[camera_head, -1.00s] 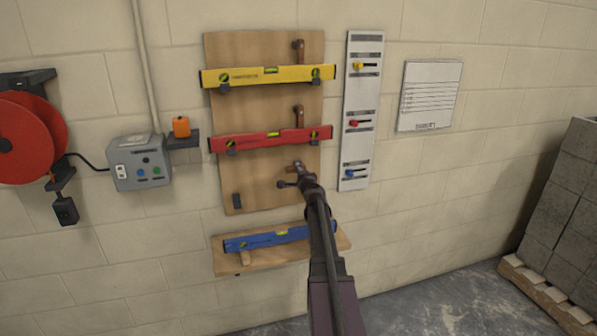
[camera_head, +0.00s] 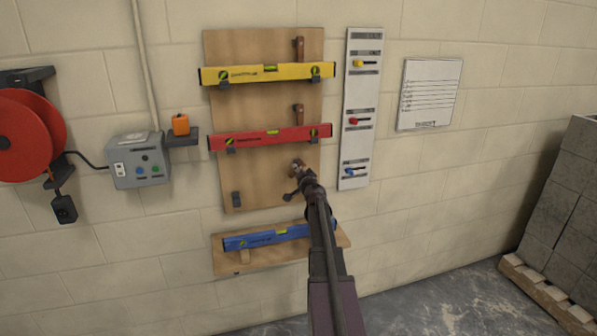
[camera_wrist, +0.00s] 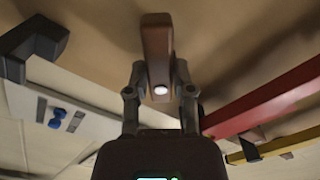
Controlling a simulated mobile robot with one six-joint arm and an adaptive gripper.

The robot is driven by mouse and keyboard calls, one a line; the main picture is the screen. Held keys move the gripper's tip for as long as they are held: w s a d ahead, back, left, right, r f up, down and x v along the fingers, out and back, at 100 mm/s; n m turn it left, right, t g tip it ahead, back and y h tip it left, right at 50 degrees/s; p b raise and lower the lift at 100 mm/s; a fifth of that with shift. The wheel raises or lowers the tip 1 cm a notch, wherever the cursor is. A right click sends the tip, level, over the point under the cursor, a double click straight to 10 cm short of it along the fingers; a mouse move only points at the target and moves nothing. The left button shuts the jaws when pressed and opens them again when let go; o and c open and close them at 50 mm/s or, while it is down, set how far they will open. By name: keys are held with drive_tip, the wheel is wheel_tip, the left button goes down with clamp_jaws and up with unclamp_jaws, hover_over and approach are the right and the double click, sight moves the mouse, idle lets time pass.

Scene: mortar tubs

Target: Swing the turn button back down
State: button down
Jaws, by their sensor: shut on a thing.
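The lowest turn button (camera_head: 297,163), a small brown wooden block, is on the right part of the wooden board, below the red level. My gripper (camera_wrist: 160,88) is shut on it, one finger on each side. In the wrist view the turn button (camera_wrist: 157,42) runs lengthwise away from my gripper, with a pale round spot at its near end. In the head view my gripper and arm hide part of it, so its exact angle is hard to tell there. The blue level (camera_head: 262,239) lies on the shelf below, partly behind my arm.
The board (camera_head: 260,185) holds a yellow level (camera_head: 247,75) and a red level (camera_head: 250,140), each with a brown turn button above its right part. A white panel with coloured sliders (camera_head: 361,95) is close on the right. The shelf (camera_head: 225,262) juts out below.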

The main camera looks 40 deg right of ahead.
drive_tip(key=n, duration=0.4)
drive_tip(key=shift+d+f+n, duration=0.15)
drive_tip(key=shift+d+n, duration=0.15)
drive_tip(key=n, duration=0.5)
drive_tip(key=shift+d, duration=0.25)
drive_tip(key=shift+c, duration=2.4)
unclamp_jaws()
drive_tip(key=shift+s, duration=0.1)
drive_tip(key=shift+s+a, duration=0.1)
drive_tip(key=shift+a, duration=0.05)
drive_tip(key=v, duration=1.1)
drive_tip(key=shift+s, duration=0.4)
drive_tip(key=shift+a, duration=0.1)
